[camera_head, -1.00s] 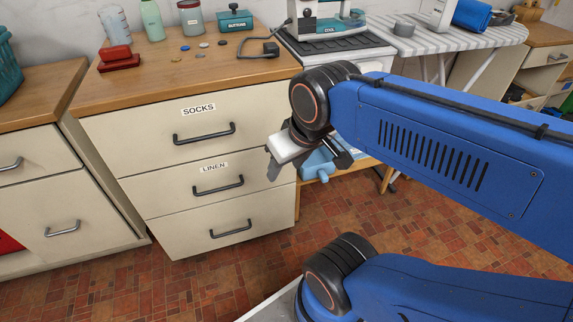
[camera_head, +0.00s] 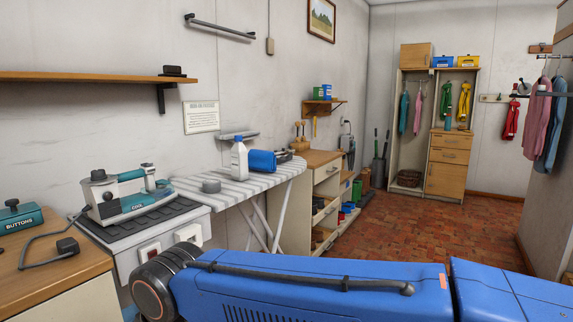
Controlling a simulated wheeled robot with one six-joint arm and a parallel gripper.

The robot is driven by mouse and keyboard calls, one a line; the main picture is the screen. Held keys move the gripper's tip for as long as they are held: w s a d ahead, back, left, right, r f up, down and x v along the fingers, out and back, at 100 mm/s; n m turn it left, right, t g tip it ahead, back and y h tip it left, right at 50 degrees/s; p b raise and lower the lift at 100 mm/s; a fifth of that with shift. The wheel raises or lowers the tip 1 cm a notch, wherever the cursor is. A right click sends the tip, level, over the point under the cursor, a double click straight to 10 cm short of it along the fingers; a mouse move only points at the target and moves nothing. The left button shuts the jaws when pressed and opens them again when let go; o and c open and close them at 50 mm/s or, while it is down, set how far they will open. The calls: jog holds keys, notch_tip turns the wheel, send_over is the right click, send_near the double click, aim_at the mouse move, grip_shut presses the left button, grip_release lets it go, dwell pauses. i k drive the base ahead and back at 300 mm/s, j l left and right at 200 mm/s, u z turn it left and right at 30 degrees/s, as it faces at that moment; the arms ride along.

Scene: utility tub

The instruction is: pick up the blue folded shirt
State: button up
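No blue thing that is clearly a folded shirt shows now. A blue rolled or folded bundle (camera_head: 262,161) lies on the striped ironing board (camera_head: 222,188), beside a white bottle (camera_head: 239,158); I cannot tell whether it is a shirt. My gripper is out of view. Only my blue arm crosses the bottom of the picture.
An iron (camera_head: 118,192) stands on a dark mat left of the board. A buttons box (camera_head: 20,217) and a corded plug sit on the wooden counter (camera_head: 50,268). Open tiled floor (camera_head: 400,225) leads to a wardrobe (camera_head: 452,130). Clothes hang at right.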

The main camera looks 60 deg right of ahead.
aim_at(260, 160)
jog(key=z, duration=1.6)
